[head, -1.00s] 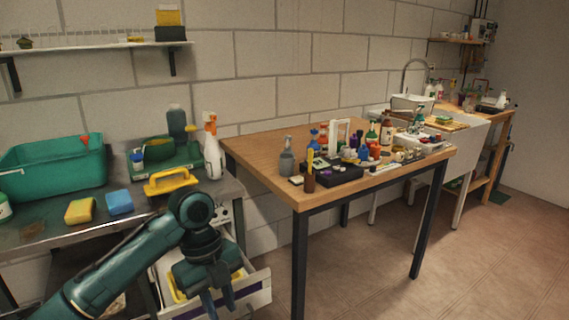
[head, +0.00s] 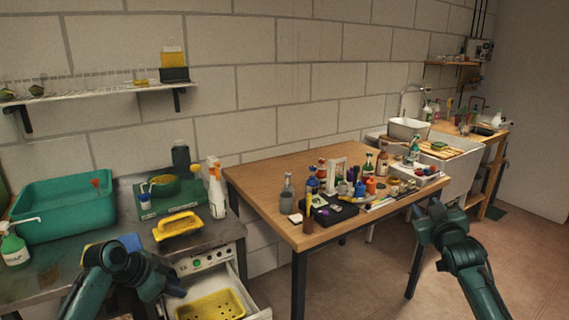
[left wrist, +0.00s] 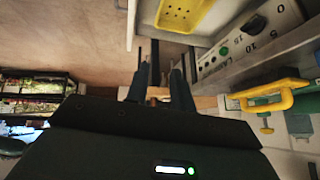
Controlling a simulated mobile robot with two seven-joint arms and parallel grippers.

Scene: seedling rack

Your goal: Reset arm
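My left arm is bent over the left bench's front edge in the head view, and I cannot make out its fingers there. In the left wrist view my left gripper (left wrist: 160,68) has its two fingers apart, with nothing held between them. The open drawer (head: 237,286) with a yellow perforated tray (head: 209,306) lies just right of my left arm. The tray also shows in the left wrist view (left wrist: 184,14). My right arm's dark green end (head: 432,222) is in front of the wooden table's right side; its finger opening is not clear.
The left bench carries a green tub (head: 62,212), a yellow-handled float (head: 178,227) and a white spray bottle (head: 216,190). The wooden table (head: 262,178) holds many bottles and a black tray (head: 330,213). Open floor (head: 375,285) lies between the arms.

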